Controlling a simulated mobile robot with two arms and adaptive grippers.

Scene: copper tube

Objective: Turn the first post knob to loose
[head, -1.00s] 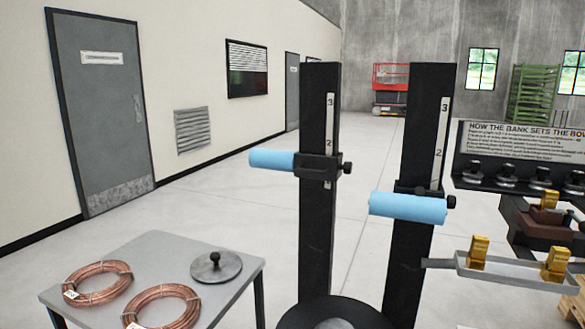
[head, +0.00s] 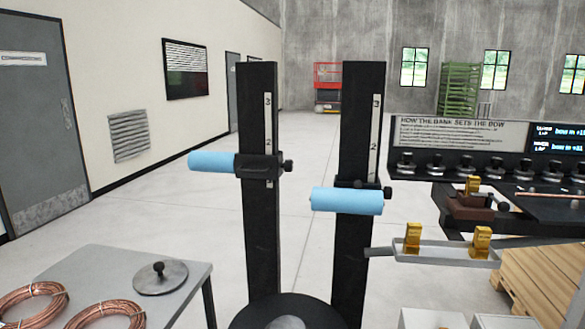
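Two black upright posts stand in the middle of the head view, each with a numbered scale strip. The left post (head: 258,225) carries a black sliding collar (head: 258,167) with a light blue roller (head: 213,162) to its left and a small black knob (head: 287,166) on its right side. The right post (head: 352,240) carries a blue roller (head: 346,201) in front and a small black knob (head: 387,193) at its right. Which post counts as first cannot be told. Neither of my grippers is in view.
A grey table (head: 180,250) at lower left holds copper coils (head: 105,316) and a round lidded disc (head: 160,277). A grey tray (head: 435,254) with brass pieces is right of the posts.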

